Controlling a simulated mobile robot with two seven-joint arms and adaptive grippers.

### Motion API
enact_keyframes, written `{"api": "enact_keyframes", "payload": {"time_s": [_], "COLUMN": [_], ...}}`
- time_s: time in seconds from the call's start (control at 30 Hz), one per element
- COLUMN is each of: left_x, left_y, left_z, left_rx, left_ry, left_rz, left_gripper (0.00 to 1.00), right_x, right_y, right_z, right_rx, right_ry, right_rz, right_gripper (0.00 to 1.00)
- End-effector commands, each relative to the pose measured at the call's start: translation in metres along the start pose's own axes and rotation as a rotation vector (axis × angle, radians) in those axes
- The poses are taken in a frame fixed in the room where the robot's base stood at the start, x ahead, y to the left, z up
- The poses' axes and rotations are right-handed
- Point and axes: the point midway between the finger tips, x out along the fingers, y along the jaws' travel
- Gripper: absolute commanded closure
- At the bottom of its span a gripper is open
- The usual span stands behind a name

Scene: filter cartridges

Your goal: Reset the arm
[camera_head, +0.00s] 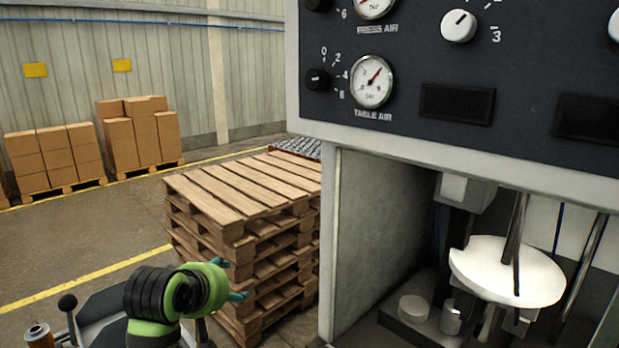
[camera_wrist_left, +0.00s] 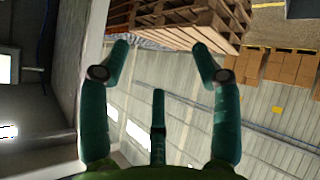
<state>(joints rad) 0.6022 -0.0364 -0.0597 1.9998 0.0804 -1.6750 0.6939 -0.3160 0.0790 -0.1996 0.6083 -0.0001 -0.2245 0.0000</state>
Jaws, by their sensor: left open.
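My left arm, green and black, is at the lower left of the head view. Its left gripper (camera_head: 232,280) has teal fingers pointing right, in front of the pallet stack. In the left wrist view the left gripper (camera_wrist_left: 160,46) shows its fingers spread wide with nothing between them. A third finger stands in the middle below. My right arm and right gripper are not in view. No filter cartridge can be made out for certain.
A machine with a dark gauge panel (camera_head: 440,80) fills the right side. Its open bay holds a white round plate (camera_head: 507,272). A wooden pallet stack (camera_head: 240,200) stands left of the machine. Cardboard boxes (camera_head: 138,140) stand along the back wall. The floor (camera_head: 90,235) at left is clear.

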Motion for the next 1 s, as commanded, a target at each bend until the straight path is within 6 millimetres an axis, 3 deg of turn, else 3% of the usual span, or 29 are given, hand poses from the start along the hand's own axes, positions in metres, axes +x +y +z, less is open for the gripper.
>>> {"api": "enact_keyframes", "payload": {"time_s": [0.03,0.17,0.3,0.4,0.7,0.97,1.0], "left_x": [0.008,0.013,0.001,-0.015,-0.065,-0.107,-0.103], "left_y": [-0.029,-0.09,-0.15,-0.184,-0.241,-0.269,-0.274], "left_z": [0.028,0.093,0.163,0.205,0.282,0.326,0.332], "left_rx": [0.044,0.177,0.325,0.423,0.615,0.733,0.743], "left_ry": [-0.035,-0.118,-0.226,-0.3,-0.466,-0.582,-0.592], "left_rz": [-0.043,-0.124,-0.193,-0.225,-0.258,-0.258,-0.258], "left_gripper": [0.36,0.36,0.36,0.36,0.36,0.36,0.36], "right_x": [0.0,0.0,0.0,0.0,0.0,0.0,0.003], "right_y": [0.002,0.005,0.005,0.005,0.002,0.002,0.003], "right_z": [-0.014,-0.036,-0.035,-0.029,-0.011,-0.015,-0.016], "right_rx": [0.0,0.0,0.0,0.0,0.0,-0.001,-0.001], "right_ry": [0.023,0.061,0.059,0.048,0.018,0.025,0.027], "right_rz": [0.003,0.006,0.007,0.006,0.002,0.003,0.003], "right_gripper": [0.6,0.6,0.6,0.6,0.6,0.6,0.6]}}
